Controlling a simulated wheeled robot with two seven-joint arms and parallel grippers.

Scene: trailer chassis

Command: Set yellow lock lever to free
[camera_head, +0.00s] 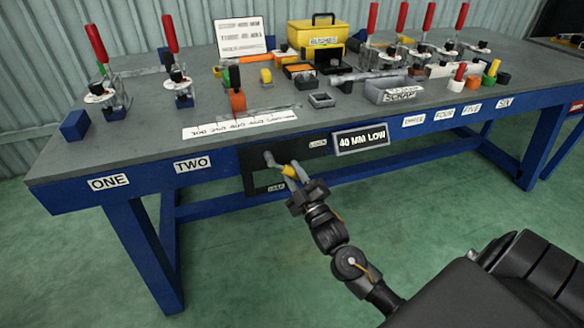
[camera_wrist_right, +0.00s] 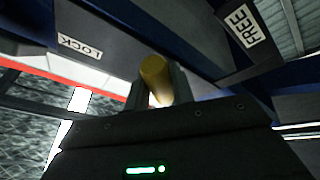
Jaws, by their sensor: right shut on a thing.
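The yellow lock lever (camera_head: 289,171) sits at the front of the bench, below the tabletop edge. In the right wrist view its rounded yellow end (camera_wrist_right: 155,80) shows between my fingers. My right gripper (camera_head: 287,172) is shut on the lever. A LOCK label (camera_wrist_right: 79,45) shows to the left of the lever and a FREE label (camera_wrist_right: 241,26) to its upper right in the wrist view. In the head view the dark lever panel (camera_head: 318,145) is partly hidden by my gripper. My left gripper is not in view.
The blue-framed bench (camera_head: 130,165) carries several red-handled clamps (camera_head: 95,42), a yellow box (camera_head: 318,38) and a grey scrap tray (camera_head: 393,90). A "40 MM LOW" sign (camera_head: 361,138) hangs right of the lever. The green floor in front is clear.

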